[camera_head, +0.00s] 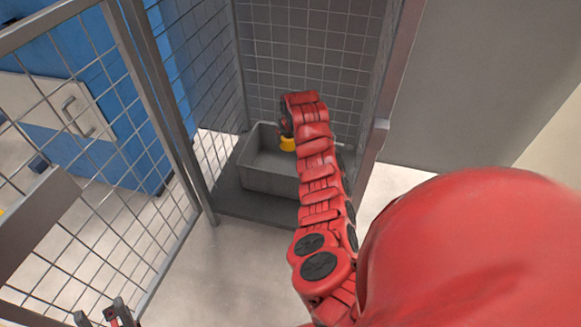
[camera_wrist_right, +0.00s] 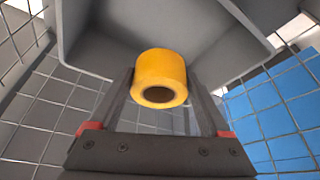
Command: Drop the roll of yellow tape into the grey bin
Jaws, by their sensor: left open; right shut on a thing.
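The roll of yellow tape (camera_wrist_right: 160,72) is between the fingers of my right gripper (camera_wrist_right: 160,85), which is shut on it. In the head view the tape (camera_head: 288,144) shows over the grey bin (camera_head: 268,181), below the end of my right arm. The bin (camera_wrist_right: 97,32) also shows beyond the tape in the right wrist view, and its inside looks empty where visible. The right arm hides the bin's right part in the head view. My left gripper (camera_head: 105,314) is open and empty at the bottom left of the head view, away from the bin.
The bin stands on a dark base (camera_head: 250,207) inside a mesh cage (camera_head: 300,60). A mesh panel (camera_head: 110,150) and a grey post (camera_head: 165,110) stand to the left. A blue cabinet (camera_head: 190,55) is behind the mesh. Bare floor (camera_head: 220,265) lies in front.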

